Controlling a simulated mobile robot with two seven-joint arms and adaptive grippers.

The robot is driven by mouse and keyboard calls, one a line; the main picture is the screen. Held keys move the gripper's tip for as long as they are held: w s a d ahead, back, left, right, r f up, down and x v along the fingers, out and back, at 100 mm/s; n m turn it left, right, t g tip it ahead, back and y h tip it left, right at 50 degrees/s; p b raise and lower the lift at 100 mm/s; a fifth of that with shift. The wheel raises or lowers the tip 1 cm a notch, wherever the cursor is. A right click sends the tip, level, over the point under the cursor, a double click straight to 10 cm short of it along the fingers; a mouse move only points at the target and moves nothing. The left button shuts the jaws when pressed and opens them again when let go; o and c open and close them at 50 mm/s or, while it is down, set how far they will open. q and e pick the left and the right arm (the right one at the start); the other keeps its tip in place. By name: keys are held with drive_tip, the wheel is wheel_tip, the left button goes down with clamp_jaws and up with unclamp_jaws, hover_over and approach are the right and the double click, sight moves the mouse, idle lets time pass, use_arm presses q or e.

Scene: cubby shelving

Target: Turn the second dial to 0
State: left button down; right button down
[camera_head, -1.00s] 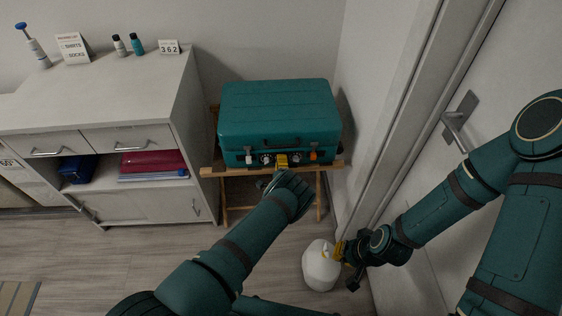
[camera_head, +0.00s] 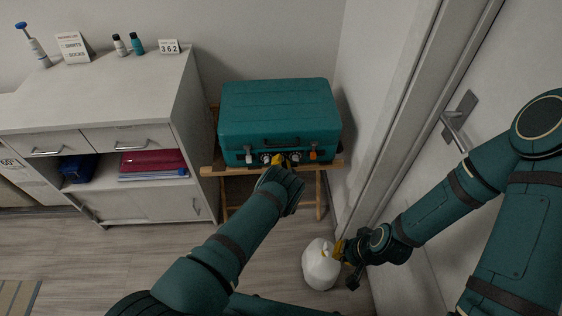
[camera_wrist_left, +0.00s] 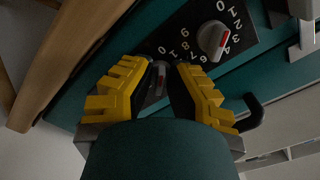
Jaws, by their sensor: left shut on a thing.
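The teal case (camera_head: 279,108) lies on a wooden stand, with a row of dials on its front. My left gripper (camera_head: 279,160) is at the middle of that row. In the left wrist view its yellow fingers (camera_wrist_left: 158,80) are shut on a grey dial (camera_wrist_left: 159,77) with a red mark, seen partly between them. That dial's numbers are partly hidden by the fingers. A neighbouring grey dial (camera_wrist_left: 213,38) with a red mark is free, its numbers visible around it. My right gripper (camera_head: 339,250) is low at the right, its yellow fingers against a white rounded object (camera_head: 320,266); its grasp is unclear.
The wooden stand (camera_head: 239,172) carries the case. A white cabinet (camera_head: 95,95) with drawers and open cubbies stands at left, small items on top. A door with a handle (camera_head: 455,125) is at right. A black case handle (camera_wrist_left: 252,112) is close beside my left fingers.

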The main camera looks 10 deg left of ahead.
use_arm(q)
drive_tip(key=shift+w+r+n, duration=0.1)
drive_tip(key=shift+n, duration=0.4)
drive_tip(key=c, duration=1.1)
unclamp_jaws()
drive_tip(key=shift+a, duration=0.1)
drive_tip(key=v, duration=1.2)
